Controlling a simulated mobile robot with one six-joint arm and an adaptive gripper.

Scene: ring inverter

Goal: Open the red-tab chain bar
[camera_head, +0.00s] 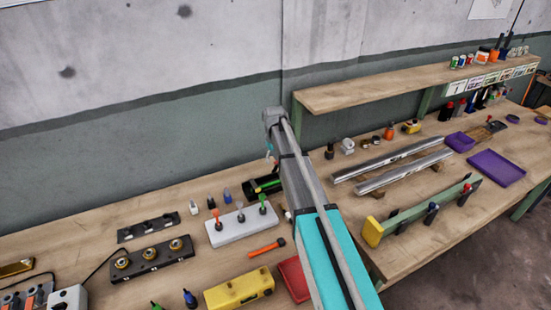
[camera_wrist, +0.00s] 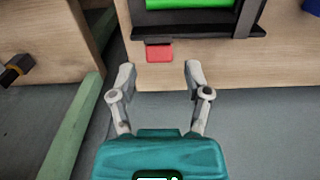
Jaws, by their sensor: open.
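A red tab (camera_wrist: 160,53) sticks out from the near edge of a dark frame (camera_wrist: 230,31) in the wrist view. A bright green cylinder (camera_wrist: 190,3) lies in this frame, cut off by the picture's top edge. My gripper (camera_wrist: 159,73) is open and empty, with one finger on each side of the tab in the picture. The fingertips appear short of the tab, and no contact shows. In the head view, a dark holder with green (camera_head: 264,186) lies on the bench beside my arm. My arm hides part of it, and the fingers cannot be made out there.
A white block with coloured pegs (camera_head: 241,226), an orange-handled tool (camera_head: 266,248) and a yellow box (camera_head: 238,290) stand near my arm. Metal rails (camera_head: 390,165) and a green bar with a yellow end (camera_head: 420,210) lie to the right. A wooden shelf (camera_head: 400,83) runs along the wall.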

